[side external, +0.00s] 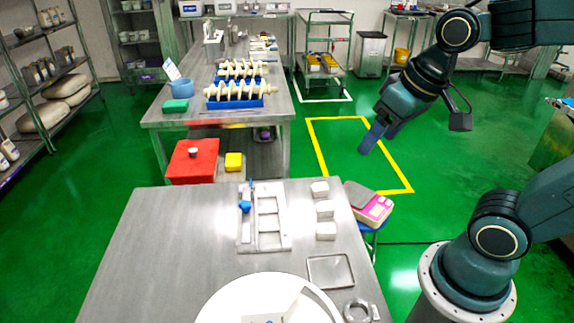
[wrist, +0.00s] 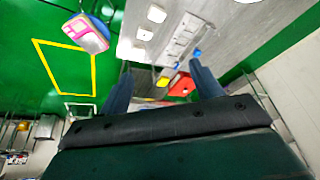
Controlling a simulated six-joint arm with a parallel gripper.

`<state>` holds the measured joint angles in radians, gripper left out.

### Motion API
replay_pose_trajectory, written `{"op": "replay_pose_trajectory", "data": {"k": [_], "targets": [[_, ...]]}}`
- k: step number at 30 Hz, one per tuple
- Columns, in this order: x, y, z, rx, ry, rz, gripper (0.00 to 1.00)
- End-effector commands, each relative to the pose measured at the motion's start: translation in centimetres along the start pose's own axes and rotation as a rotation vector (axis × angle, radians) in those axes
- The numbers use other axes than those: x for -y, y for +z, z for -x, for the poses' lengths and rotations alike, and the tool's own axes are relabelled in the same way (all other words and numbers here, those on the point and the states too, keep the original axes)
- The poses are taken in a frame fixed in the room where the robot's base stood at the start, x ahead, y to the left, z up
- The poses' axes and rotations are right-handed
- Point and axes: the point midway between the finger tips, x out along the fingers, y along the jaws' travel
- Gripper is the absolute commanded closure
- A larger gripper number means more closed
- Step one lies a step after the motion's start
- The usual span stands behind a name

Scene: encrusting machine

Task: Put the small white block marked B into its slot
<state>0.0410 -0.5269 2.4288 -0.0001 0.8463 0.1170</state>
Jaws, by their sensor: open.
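Three small white blocks stand in a column on the steel table: a far one (side external: 320,188), a middle one (side external: 325,208) and a near one (side external: 326,230). They also show at the top of the wrist view (wrist: 145,34). No letter is readable, so I cannot tell which is B. Left of them is a pale slotted holder (side external: 285,243) with several square recesses and a blue knob (side external: 244,206) on its left part. The recesses look empty. My gripper (side external: 378,143) is open and empty, high above the floor, right of and beyond the table. Its fingers are spread in the wrist view (wrist: 162,82).
A pink box (side external: 374,212) sits beside the table's right edge.

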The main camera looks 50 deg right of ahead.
Motion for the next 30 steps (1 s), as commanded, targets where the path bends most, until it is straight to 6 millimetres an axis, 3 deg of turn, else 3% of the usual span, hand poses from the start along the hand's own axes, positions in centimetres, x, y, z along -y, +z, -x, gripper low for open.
{"op": "replay_pose_trajectory", "data": {"k": [6,12,30], "targets": [[0.3,2.5,2.1,-0.069,-0.017,0.105,0.35],[0.3,3.6,2.8,-0.095,-0.023,0.149,0.35],[0.3,3.7,2.8,-0.097,-0.023,0.154,0.35]]}}
